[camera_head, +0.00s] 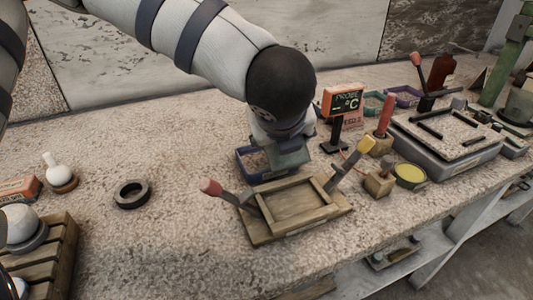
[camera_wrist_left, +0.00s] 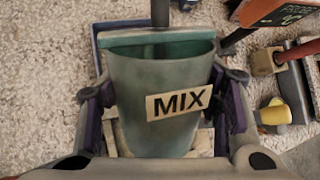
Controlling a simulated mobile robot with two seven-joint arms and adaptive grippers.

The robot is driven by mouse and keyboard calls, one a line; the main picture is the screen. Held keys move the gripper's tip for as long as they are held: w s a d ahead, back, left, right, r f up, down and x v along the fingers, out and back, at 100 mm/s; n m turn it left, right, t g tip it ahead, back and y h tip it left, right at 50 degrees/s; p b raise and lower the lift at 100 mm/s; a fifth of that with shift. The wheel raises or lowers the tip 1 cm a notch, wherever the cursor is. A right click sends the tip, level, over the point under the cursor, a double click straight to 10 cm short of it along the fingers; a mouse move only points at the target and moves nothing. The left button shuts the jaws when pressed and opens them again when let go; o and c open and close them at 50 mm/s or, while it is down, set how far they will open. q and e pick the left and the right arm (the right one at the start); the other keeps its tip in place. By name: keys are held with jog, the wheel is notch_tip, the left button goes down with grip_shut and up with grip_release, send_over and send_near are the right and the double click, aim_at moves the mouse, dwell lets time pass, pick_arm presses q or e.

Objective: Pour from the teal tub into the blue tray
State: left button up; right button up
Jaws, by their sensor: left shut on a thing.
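The teal tub (camera_head: 290,156) is in my left gripper (camera_head: 287,136), beside and partly over the blue tray. In the left wrist view the tub (camera_wrist_left: 165,118) carries a MIX label and sits between the two fingers (camera_wrist_left: 163,110). It looks tilted; I cannot tell what is inside. The blue tray (camera_head: 262,177) stands on the bench, with pale grainy material showing in it. The tub and gripper hide its right part. In the left wrist view only a corner of the blue tray (camera_wrist_left: 95,42) shows behind the tub. My right gripper is not in view.
A wooden frame (camera_head: 258,232) with a red-tipped handle lies in front of the tray. A probe display (camera_head: 343,101) and red-handled tool (camera_head: 385,118) stand right. A dark ring (camera_head: 131,193) and a slatted crate (camera_head: 62,262) are left. Bench between ring and tray is clear.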

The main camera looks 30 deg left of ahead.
pick_arm(q)
jog(key=shift+r, duration=0.15)
dwell(0.3)
jog(key=shift+r, duration=0.1)
dwell(0.4)
jog(key=shift+r+g+h, duration=0.1)
jog(key=shift+g+h, duration=0.2)
jog(key=shift+h, duration=0.1)
jog(key=shift+a, duration=0.1)
jog(key=shift+r, duration=0.15)
dwell(0.6)
jog(key=shift+w+r+g+h, duration=0.1)
jog(key=shift+g+h, duration=0.2)
jog(key=shift+g, duration=0.1)
